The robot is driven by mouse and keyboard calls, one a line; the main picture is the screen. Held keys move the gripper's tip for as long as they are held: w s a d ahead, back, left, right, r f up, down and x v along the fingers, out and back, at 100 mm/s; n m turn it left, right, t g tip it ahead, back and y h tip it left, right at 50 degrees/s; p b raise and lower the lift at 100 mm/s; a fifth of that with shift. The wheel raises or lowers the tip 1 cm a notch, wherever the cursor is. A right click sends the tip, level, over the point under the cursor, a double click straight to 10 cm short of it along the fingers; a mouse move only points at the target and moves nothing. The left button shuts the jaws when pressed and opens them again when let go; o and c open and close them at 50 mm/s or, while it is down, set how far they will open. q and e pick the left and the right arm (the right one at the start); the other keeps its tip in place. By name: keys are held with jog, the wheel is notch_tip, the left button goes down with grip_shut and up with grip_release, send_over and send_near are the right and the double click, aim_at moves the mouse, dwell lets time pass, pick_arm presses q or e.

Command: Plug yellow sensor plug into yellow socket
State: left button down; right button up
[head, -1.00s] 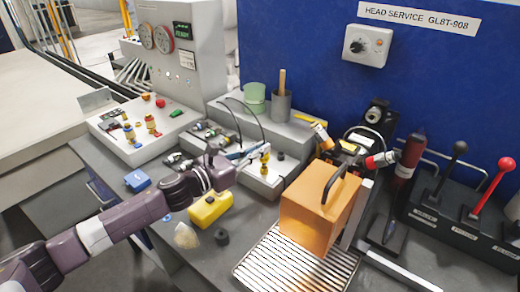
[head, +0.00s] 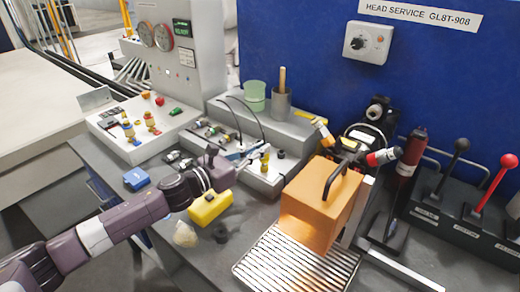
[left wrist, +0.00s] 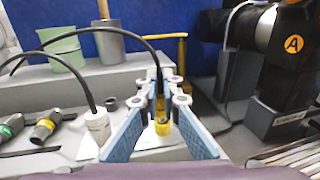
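A yellow plug (head: 265,163) with a black cable stands upright on a light grey block (head: 262,184). In the left wrist view the yellow plug (left wrist: 161,122) shows between my left gripper's two blue fingers (left wrist: 161,118). The fingers are spread, with gaps on both sides of the plug, and no contact is visible. In the head view my left gripper (head: 240,155) reaches in from the left beside the plug, its fingers partly hidden by its own purple body. I cannot make out a yellow socket for certain. My right gripper is not in view.
A yellow box (head: 210,208) and a blue box (head: 137,179) lie near my left arm. An orange case (head: 315,205) stands right of the plug by a slatted grille (head: 285,262). A second cabled connector (left wrist: 96,124) stands left of the fingers. Cups (head: 255,97) are behind.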

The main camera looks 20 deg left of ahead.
pick_arm(q)
jog(key=shift+f+b, duration=0.7)
jog(key=shift+f, duration=0.15)
jog(key=c, duration=2.1)
grip_release()
jog(key=shift+s, duration=0.1)
jog(key=shift+v, duration=5.95)
